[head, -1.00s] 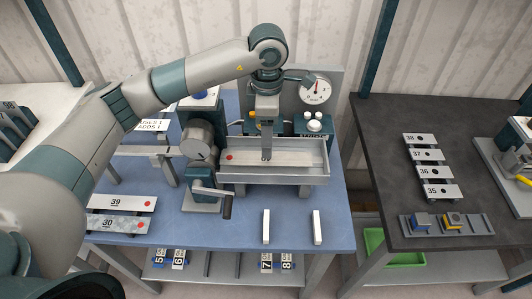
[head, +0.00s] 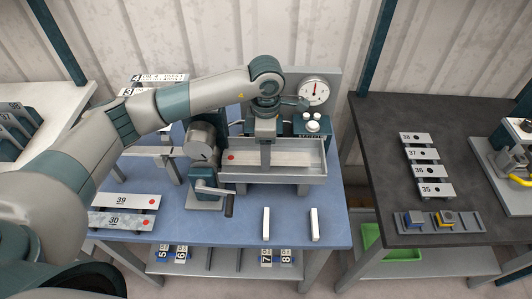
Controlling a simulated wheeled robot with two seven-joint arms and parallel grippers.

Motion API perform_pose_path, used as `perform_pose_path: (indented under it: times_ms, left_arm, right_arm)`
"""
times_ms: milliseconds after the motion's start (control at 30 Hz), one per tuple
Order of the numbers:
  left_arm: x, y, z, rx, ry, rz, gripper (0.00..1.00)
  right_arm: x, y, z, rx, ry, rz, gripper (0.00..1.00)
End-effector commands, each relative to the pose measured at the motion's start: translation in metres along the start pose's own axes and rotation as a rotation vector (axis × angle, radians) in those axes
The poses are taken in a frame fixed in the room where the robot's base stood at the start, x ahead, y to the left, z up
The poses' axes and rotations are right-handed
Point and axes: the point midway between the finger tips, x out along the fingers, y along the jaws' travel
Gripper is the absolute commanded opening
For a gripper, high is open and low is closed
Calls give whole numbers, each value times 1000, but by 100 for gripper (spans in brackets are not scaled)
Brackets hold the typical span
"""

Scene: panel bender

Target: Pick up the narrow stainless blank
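My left gripper (head: 265,154) points straight down into a shallow grey metal tray (head: 300,181) on the blue bench. A pale metal strip with a red dot (head: 231,157) lies along the tray under the gripper. The fingertips are at or close to this strip; I cannot tell if they touch it or are open or shut. Two more flat metal strips with red dots, marked 39 (head: 122,200) and 30 (head: 112,220), lie at the bench's front left. I cannot tell for certain which strip is the narrow stainless blank. My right gripper is not in view.
A crank handle (head: 229,204) stands left of the tray, a dial gauge (head: 313,92) behind it. Two white bars (head: 266,224) are in front. The dark table (head: 380,190) at right holds several numbered plates (head: 421,154) and a rack (head: 444,223). A green bin (head: 374,243) sits below.

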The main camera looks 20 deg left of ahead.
Motion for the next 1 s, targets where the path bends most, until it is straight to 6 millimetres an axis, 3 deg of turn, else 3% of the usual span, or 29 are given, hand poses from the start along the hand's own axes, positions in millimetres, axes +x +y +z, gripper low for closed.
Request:
perform_pose_path:
  times_ms: [567,600,800,1000]
  left_arm:
    - [8,0,0,1,0,1,61]
    - [8,0,0,1,0,1,59]
    - [8,0,0,1,0,1,16]
    - [8,0,0,1,-1,1,16]
  right_arm:
    - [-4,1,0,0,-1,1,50]
    - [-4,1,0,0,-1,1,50]
    - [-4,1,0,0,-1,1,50]
    - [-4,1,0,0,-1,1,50]
